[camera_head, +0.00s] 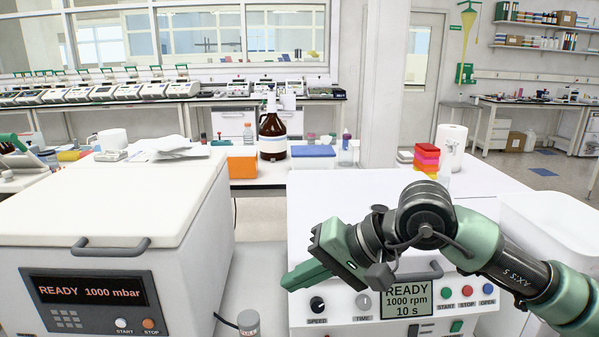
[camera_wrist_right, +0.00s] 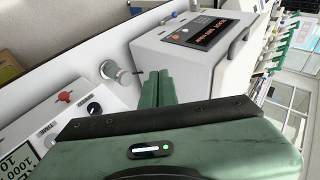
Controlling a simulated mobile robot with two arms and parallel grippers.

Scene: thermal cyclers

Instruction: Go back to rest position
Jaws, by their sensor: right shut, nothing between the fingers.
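My right gripper (camera_head: 290,281) is green with a dark wrist and hangs in front of the right-hand machine (camera_head: 310,200). It points left, above that machine's front panel and SPEED knob. Its fingers are together and empty; in the right wrist view the two green fingertips (camera_wrist_right: 158,76) lie side by side. My left gripper does not show in either view.
A white machine (camera_head: 110,200) with a closed lid stands at left, its display reading READY 1000 mbar. A small grey-capped cylinder (camera_head: 249,324) stands between the machines.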

